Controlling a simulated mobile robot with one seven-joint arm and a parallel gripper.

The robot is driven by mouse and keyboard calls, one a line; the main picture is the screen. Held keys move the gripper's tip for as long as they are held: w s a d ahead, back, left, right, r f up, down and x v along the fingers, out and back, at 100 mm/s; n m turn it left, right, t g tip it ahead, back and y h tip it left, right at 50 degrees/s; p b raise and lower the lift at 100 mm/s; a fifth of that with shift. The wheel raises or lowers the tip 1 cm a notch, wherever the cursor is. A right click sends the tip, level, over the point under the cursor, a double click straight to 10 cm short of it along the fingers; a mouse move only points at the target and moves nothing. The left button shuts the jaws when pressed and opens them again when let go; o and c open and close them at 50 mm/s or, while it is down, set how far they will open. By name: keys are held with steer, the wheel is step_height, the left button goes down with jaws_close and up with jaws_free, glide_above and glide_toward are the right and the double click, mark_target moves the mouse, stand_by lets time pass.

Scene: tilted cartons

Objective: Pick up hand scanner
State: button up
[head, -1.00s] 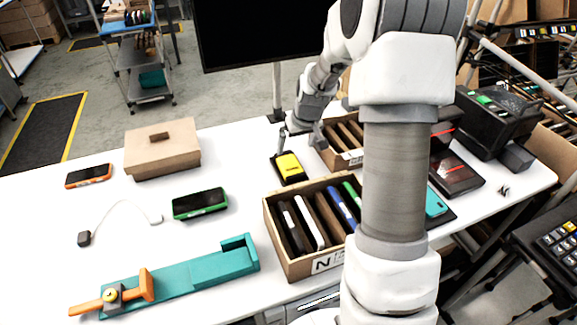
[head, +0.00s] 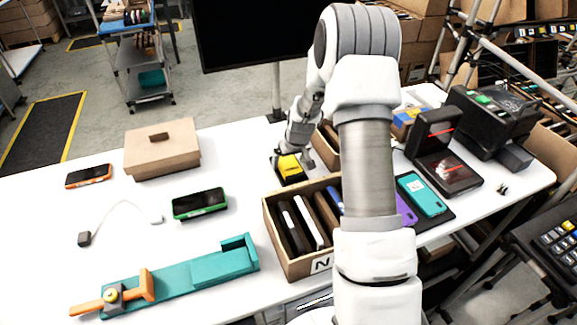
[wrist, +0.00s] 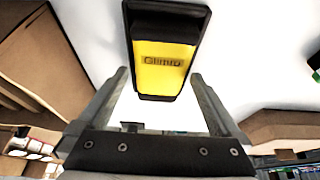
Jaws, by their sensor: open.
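A black and yellow handheld device (head: 289,168), which I take as the hand scanner, lies on the white table behind the open carton. In the wrist view its yellow face (wrist: 162,68) with dark lettering shows upright in the upper middle. My gripper (head: 294,158) is at the device, partly covering it in the head view. In the wrist view my gripper (wrist: 158,74) is open, one finger on each side of the device's near end. Gaps show between the fingers and the device, and nothing is held.
An open carton (head: 289,259) with upright devices stands close in front, and a second carton (head: 325,150) is just right of my gripper. A cardboard box (head: 162,150), a green-edged phone (head: 200,204) and a teal fixture (head: 195,275) lie left.

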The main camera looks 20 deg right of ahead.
steer(key=c, duration=0.9)
steer(key=shift+r, duration=0.1)
steer(key=shift+c, duration=0.7)
